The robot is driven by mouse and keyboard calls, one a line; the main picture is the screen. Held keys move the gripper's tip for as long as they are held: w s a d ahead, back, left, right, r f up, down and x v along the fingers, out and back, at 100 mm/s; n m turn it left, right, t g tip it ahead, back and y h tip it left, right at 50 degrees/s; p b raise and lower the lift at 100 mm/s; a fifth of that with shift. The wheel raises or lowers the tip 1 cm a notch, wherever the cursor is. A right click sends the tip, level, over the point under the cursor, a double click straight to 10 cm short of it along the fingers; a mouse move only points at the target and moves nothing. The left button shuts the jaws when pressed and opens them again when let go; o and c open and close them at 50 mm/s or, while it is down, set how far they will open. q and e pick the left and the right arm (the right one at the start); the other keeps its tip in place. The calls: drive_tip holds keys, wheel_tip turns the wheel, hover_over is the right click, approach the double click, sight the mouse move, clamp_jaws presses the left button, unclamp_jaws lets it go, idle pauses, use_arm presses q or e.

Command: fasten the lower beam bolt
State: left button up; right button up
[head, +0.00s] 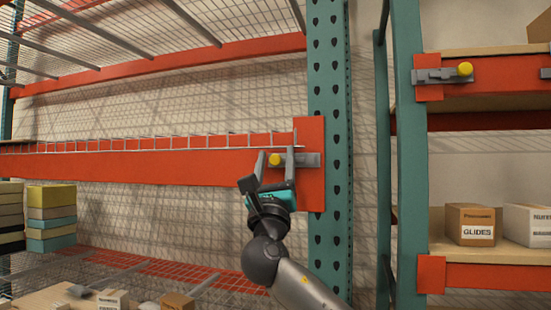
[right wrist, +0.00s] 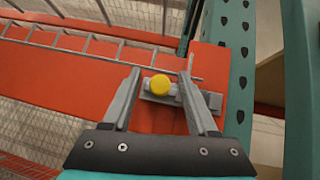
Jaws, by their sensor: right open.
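The lower beam bolt has a round yellow head (head: 275,160) and sits on a grey latch bar (head: 308,160) at the right end of the orange beam (head: 150,167). In the right wrist view the yellow head (right wrist: 160,85) lies between the fingertips of my right gripper (right wrist: 163,85), on the grey bar (right wrist: 184,96). My right gripper (head: 274,162) is open, with one finger on each side of the yellow head. I cannot tell whether the fingers touch it. My left gripper is not in view.
A teal upright (head: 327,60) with slots stands just right of the beam end. Another rack at right has a similar latch with a yellow knob (head: 465,69) and a GLIDES box (head: 473,225). Stacked boxes (head: 51,218) stand at left. Wire mesh covers the back.

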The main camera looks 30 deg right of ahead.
clamp_jaws()
idle(0.4)
idle(1.0)
